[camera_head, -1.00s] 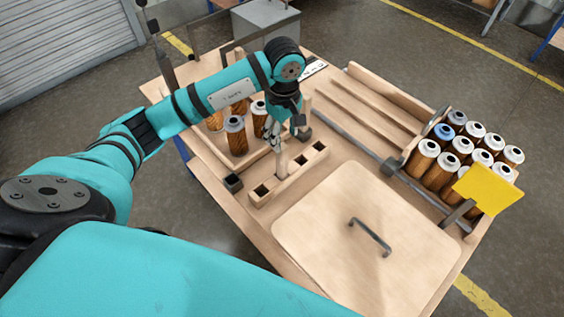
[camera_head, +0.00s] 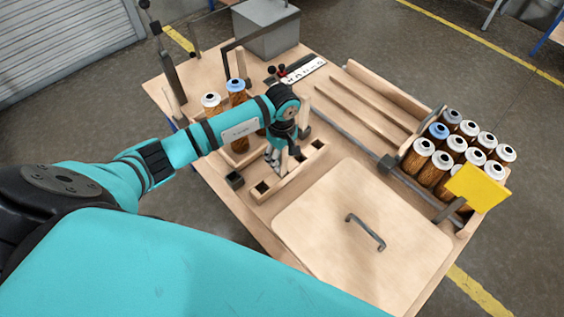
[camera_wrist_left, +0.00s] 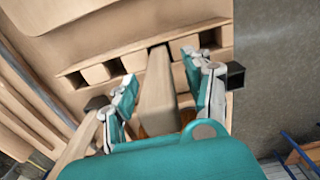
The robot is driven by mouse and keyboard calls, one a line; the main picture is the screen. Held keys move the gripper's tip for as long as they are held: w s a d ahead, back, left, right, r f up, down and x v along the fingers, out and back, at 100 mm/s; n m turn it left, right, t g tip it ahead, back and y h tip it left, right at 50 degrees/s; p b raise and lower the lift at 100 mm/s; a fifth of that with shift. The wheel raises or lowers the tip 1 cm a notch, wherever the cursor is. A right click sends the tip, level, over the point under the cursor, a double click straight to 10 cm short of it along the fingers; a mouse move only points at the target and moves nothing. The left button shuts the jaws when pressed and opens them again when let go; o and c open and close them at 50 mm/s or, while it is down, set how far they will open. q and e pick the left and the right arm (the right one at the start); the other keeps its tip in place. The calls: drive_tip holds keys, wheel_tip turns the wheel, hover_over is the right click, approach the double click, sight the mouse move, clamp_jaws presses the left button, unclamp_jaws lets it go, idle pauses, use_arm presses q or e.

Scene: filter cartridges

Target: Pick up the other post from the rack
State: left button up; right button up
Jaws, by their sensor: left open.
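The wooden rack (camera_head: 312,160) is a low block with a row of square holes, and it also shows in the wrist view (camera_wrist_left: 213,36). A square wooden post (camera_head: 284,163) stands in it, and most of its upper part is hidden by my gripper in the head view. My left gripper (camera_head: 281,157) comes down over the post from above. In the wrist view the post (camera_wrist_left: 157,85) lies between the two spread fingers of the left gripper (camera_wrist_left: 160,72), with gaps visible on both sides. My right gripper is not in view.
A wooden lid (camera_head: 330,230) with a dark handle lies in front of the rack. Several filter cartridges (camera_head: 446,158) stand at the right near a yellow plate (camera_head: 478,187). More cartridges (camera_head: 236,88) stand behind my left arm. A small dark square cup (camera_head: 235,180) is left of the rack.

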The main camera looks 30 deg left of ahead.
use_arm(q)
clamp_jaws()
